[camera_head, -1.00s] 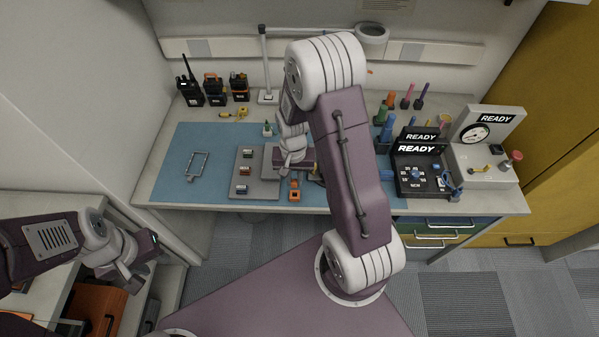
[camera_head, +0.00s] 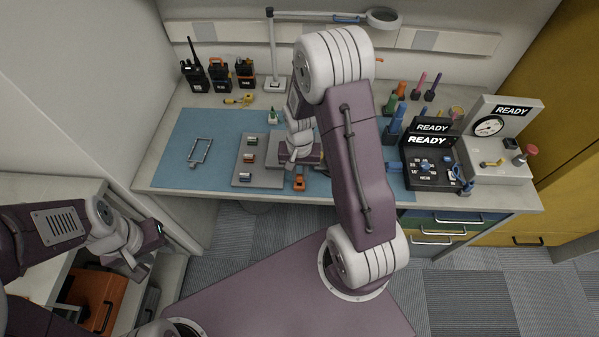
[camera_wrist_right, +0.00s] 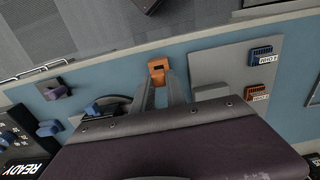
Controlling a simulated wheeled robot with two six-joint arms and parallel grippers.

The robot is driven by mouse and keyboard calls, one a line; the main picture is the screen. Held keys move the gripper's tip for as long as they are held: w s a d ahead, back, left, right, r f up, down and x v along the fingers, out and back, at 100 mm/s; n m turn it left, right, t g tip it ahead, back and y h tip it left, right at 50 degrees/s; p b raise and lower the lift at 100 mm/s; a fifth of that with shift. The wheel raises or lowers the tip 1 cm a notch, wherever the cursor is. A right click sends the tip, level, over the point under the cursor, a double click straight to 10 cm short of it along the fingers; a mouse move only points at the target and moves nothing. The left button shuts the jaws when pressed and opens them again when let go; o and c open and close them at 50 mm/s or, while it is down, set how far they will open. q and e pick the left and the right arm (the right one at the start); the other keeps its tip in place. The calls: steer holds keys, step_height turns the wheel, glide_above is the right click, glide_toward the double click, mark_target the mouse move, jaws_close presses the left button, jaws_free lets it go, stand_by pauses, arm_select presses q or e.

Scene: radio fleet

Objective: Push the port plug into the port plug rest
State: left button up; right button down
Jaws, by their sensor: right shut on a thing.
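My right gripper (camera_wrist_right: 160,88) has its narrow fingers brought together just behind a small orange block with a dark slot (camera_wrist_right: 158,68), which looks like the port plug rest. The block also shows in the head view (camera_head: 299,184), on the blue mat's front part beside the grey board. The port plug appears to be the thing between the fingertips, but it is mostly hidden. I cannot tell how far it sits in the slot. In the head view my forearm and wrist cover the right fingertips. My left gripper (camera_head: 140,262) hangs low at the left, away from the bench; its jaws are unclear.
The grey board (camera_head: 243,180) carries several small labelled connectors, including a blue one (camera_wrist_right: 260,54). Radios (camera_head: 220,78) stand at the back left. A metal frame (camera_head: 200,151) lies on the mat. The dial box reading READY (camera_head: 430,165) stands at the right.

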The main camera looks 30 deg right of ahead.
steer(key=shift+p, duration=0.4)
stand_by(1.0)
steer(key=shift+f+b, duration=0.35)
steer(key=shift+f, duration=0.25)
steer(key=shift+p, duration=0.4)
stand_by(1.4)
steer(key=shift+f+b, duration=0.45)
steer(key=shift+f, duration=0.1)
stand_by(0.6)
steer(key=c, duration=1.3)
jaws_free()
steer(key=o, duration=0.5)
steer(key=shift+r, duration=0.1)
